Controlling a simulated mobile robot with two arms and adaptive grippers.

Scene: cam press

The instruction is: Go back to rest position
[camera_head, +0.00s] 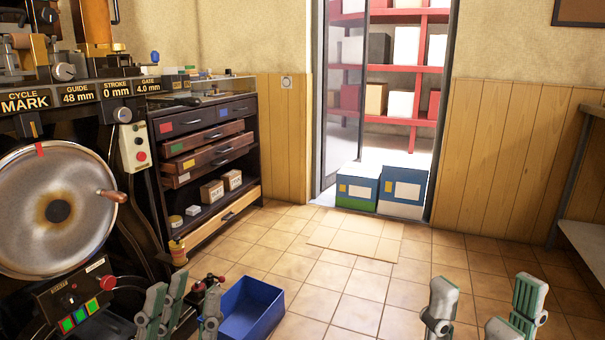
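My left gripper (188,311) is at the bottom left of the head view, its grey-green fingers pointing up. Its fingers stand apart and I see nothing held between them. My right gripper (482,308) is at the bottom right over the tiled floor. Its fingers are spread wide and empty. Both palms and most of both arms are below the picture edge.
The press with its large metal disc (40,207) and button box (82,302) stands close at left. A blue bin (249,308) is beside my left gripper. A drawer cabinet (211,158) and two boxes (356,188) stand farther back. The middle floor is clear.

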